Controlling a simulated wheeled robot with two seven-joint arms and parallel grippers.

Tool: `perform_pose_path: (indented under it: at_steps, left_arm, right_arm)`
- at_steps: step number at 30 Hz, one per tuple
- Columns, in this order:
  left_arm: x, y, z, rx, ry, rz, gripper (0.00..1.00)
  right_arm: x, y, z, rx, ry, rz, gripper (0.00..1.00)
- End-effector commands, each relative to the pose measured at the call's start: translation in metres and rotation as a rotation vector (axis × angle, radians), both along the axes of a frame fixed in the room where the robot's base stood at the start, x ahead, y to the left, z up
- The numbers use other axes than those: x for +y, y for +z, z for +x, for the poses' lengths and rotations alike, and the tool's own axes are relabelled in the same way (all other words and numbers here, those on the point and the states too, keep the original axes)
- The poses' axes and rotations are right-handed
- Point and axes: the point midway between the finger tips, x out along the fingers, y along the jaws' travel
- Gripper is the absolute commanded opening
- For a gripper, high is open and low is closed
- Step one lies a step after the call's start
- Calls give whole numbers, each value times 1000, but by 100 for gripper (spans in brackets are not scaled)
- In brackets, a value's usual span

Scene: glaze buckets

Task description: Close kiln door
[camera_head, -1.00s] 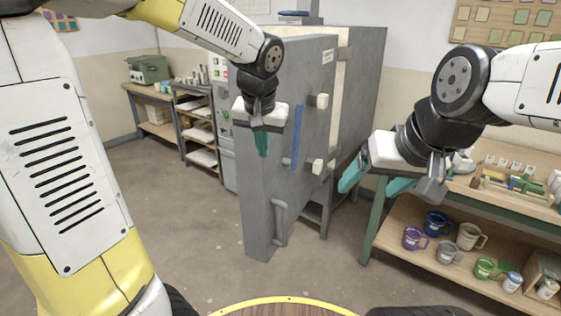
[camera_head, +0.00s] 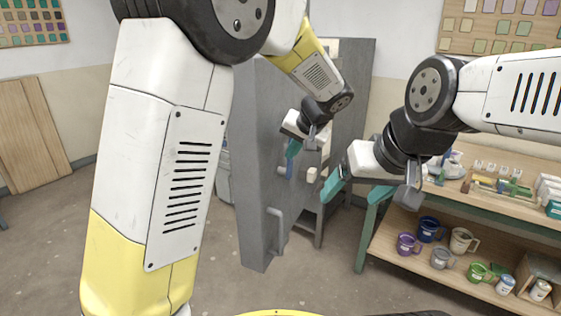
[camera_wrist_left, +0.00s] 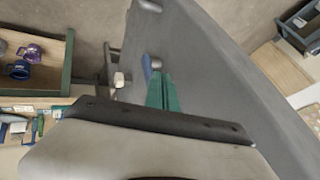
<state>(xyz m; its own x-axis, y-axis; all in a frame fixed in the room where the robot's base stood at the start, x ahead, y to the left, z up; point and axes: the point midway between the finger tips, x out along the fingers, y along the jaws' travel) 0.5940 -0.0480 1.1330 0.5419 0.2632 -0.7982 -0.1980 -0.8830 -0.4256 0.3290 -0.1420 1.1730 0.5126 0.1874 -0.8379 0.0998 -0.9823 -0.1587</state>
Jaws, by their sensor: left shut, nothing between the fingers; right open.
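The grey kiln door (camera_head: 252,190) stands ajar in the head view, with a grey handle (camera_head: 275,232) low on its face. The kiln body (camera_head: 358,95) is behind it, largely hidden by my left arm. My left gripper (camera_head: 292,150) is shut and empty, in front of the door's face near the blue bar (camera_head: 289,171). In the left wrist view its teal fingers (camera_wrist_left: 162,93) are beside the grey door panel (camera_wrist_left: 215,75); whether they touch it I cannot tell. My right gripper (camera_head: 350,198) is open and empty, right of the door, before the workbench.
The workbench (camera_head: 480,190) at right has tools on top and several mugs (camera_head: 428,230) on its lower shelf. Boards (camera_head: 30,135) lean on the wall at far left. Bare floor (camera_head: 90,215) lies left of the door.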

Motion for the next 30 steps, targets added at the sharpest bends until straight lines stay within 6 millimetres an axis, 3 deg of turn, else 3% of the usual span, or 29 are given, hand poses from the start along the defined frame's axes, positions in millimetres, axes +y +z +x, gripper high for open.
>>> perform_pose_path:
  at_steps: [15, 30]
  left_arm:
    - [23, -67, 45, 2, 3, 2, 0]
    - [27, -77, 52, 0, 2, -1, 0]
  right_arm:
    - [0, 0, 0, 0, 0, 0, 77]
    - [0, 0, 0, 0, 0, 0, 77]
